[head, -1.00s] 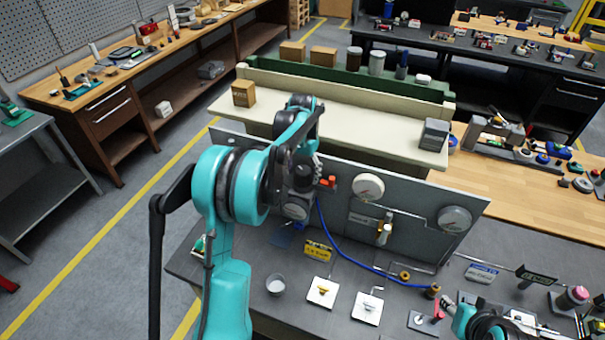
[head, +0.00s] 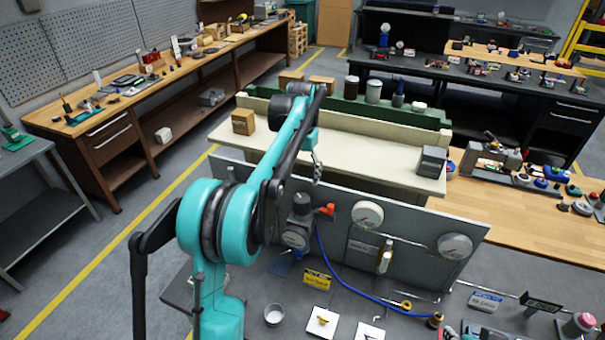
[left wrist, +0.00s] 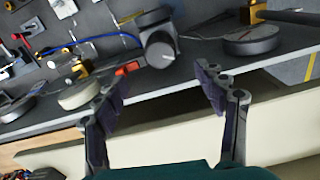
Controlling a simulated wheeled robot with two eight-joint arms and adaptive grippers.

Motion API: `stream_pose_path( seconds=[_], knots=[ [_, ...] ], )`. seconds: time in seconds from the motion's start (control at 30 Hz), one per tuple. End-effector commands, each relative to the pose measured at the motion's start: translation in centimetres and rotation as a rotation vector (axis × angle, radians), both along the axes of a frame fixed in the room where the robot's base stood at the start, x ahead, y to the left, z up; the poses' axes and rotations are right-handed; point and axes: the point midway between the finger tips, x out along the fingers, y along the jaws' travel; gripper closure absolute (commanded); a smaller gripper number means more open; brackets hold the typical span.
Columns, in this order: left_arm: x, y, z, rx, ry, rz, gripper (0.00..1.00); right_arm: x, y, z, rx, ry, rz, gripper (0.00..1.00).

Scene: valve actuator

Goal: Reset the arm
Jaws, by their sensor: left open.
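My left arm reaches up and over the grey gauge panel (head: 345,232). Its gripper (head: 317,172) hangs above the panel's upper edge in the head view. In the left wrist view the two fingers (left wrist: 163,82) are spread wide, with nothing between them. The regulator with its round dial (head: 295,238) and orange handle (head: 327,209) is on the panel below the gripper. The regulator (left wrist: 160,47) and orange handle (left wrist: 128,68) also show beyond the fingers in the left wrist view, apart from them. My right gripper is not seen.
Two white gauges (head: 367,214) (head: 455,246) and a blue hose (head: 335,280) are on and before the panel. A cup (head: 274,315) and white plates (head: 321,321) stand on the bench. A cream shelf (head: 345,160) behind bears a cardboard box (head: 243,121) and a grey box (head: 432,161).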

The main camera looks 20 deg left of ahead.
Motion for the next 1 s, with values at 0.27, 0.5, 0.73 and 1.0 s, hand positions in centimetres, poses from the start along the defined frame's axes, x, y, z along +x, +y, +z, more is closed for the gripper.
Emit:
stream_pose_path(
  seconds=[0.27, 0.5, 0.73, 1.0],
  knots=[
    [-0.3, -0.2, -0.2, 0.002, -0.006, 0.000, 0.29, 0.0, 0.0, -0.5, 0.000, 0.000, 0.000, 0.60],
    [-4.8, -3.4, -3.4, 0.018, -0.112, 0.006, 0.29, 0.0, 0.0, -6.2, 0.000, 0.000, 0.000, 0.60],
    [-12.3, -7.5, -9.2, 0.030, -0.273, 0.019, 0.29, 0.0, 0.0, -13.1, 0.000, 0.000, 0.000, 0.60],
    [-21.6, -11.1, -20.0, 0.016, -0.460, 0.033, 0.29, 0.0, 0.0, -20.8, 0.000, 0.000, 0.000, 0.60]
  ],
)
